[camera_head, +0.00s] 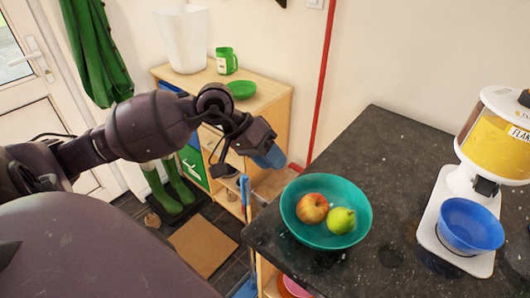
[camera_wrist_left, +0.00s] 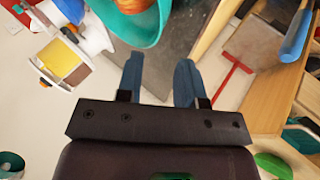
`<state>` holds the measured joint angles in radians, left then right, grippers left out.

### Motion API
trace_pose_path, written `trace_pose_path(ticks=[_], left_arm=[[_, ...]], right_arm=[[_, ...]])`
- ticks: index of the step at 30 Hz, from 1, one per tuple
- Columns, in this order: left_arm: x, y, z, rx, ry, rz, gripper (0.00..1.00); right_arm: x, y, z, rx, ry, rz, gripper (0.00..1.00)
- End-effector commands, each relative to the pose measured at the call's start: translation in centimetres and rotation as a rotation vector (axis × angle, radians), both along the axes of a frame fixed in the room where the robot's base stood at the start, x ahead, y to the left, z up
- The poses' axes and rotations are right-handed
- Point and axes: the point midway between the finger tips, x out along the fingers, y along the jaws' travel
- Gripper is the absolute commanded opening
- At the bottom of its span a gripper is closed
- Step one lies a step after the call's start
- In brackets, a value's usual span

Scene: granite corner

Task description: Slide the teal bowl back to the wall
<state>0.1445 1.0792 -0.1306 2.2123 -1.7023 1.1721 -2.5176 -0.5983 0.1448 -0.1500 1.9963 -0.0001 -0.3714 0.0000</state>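The teal bowl (camera_head: 326,240) stands on the dark speckled countertop (camera_head: 386,140) near its front left corner. It holds a red-yellow apple (camera_head: 313,208) and a green pear (camera_head: 341,220). In the left wrist view part of the teal bowl (camera_wrist_left: 140,32) shows at the top. My left gripper (camera_head: 268,158) is beyond and left of the bowl in the head view, apart from it. Its two blue fingers (camera_wrist_left: 159,80) are spread with nothing between them. My right gripper is not in view.
A white dispenser (camera_head: 460,200) with a blue bowl (camera_head: 470,225) stands right on the counter. A wooden cabinet (camera_head: 270,100) holds a white bin (camera_head: 182,38), green mug (camera_head: 226,61) and green plate (camera_head: 242,89). The back wall (camera_head: 420,60) edges the counter. Counter right of the teal bowl is clear.

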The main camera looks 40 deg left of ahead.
Motion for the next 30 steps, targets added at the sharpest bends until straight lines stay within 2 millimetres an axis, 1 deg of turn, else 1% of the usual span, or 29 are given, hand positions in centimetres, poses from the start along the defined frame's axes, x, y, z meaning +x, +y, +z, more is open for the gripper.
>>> trace_pose_path(ticks=[1,7,15,21,30], left_arm=[[0.2,-0.6,-0.6,-0.004,0.002,-0.002,0.34],[1.1,-2.5,-3.0,-0.005,0.002,-0.001,0.34],[2.2,-4.5,-5.7,-0.004,0.002,0.0,0.34],[2.6,-5.2,-6.6,-0.002,0.001,0.0,0.34],[2.6,-5.3,-6.8,-0.001,0.001,-0.001,0.34]], right_arm=[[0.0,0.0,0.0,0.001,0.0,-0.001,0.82],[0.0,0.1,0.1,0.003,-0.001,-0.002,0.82],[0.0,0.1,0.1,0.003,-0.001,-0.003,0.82],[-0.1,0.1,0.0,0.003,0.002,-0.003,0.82],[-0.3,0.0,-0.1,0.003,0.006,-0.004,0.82]])
